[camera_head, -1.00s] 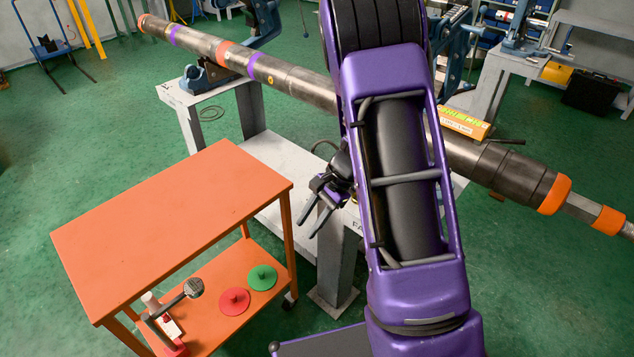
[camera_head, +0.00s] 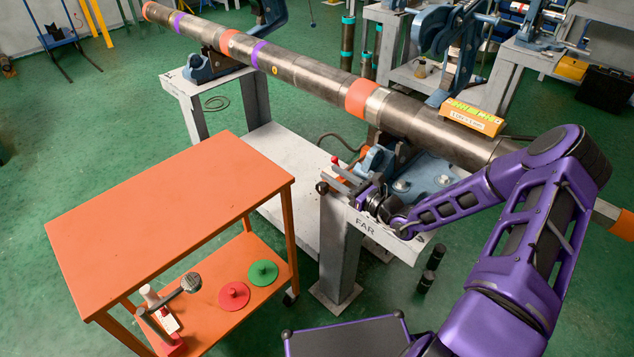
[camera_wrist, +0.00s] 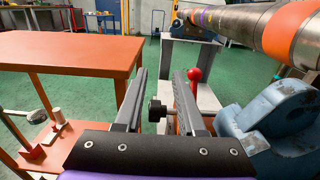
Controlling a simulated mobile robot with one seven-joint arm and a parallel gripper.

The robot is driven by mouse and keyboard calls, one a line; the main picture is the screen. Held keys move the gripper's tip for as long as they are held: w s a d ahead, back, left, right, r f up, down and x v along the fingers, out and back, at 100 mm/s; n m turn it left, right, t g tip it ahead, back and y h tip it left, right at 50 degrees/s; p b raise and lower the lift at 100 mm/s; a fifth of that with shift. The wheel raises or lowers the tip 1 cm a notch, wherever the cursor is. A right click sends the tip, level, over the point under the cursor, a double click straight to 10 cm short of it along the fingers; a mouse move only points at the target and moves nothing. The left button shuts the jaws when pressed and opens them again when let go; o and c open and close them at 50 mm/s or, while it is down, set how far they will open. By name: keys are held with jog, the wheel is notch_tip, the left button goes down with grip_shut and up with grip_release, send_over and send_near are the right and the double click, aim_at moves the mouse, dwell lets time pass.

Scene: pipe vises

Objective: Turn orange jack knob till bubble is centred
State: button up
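The level (camera_head: 474,116), an orange block with yellow-green vials, sits on top of the long steel pipe (camera_head: 415,118); its bubble is too small to read. My gripper (camera_head: 338,178) is at the near stand marked FAR, beside the blue vise (camera_head: 415,175). In the wrist view my gripper (camera_wrist: 160,74) is open, its fingers apart. A black knob (camera_wrist: 157,110) shows between them, and a red ball handle (camera_wrist: 194,76) rises by the right finger. A small orange part (camera_wrist: 174,126) shows low between the fingers, mostly hidden. I cannot make out a clear orange knob.
An orange cart (camera_head: 170,205) stands left of the stand, with a hammer-like tool (camera_head: 180,293), a red disc (camera_head: 234,296) and a green disc (camera_head: 263,273) on its lower shelf. The blue vise (camera_wrist: 270,120) is close to the right finger. Green floor lies open at left.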

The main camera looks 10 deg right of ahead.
aim_at(327, 190)
notch_tip(327, 190, down, 7)
jog(key=shift+a+f+b, duration=0.1)
jog(key=shift+b, duration=0.65)
jog(key=x, duration=0.7)
jog(key=shift+w+b, duration=0.2)
jog(key=shift+b, duration=0.2)
jog(key=shift+a+f, duration=0.1)
grip_shut()
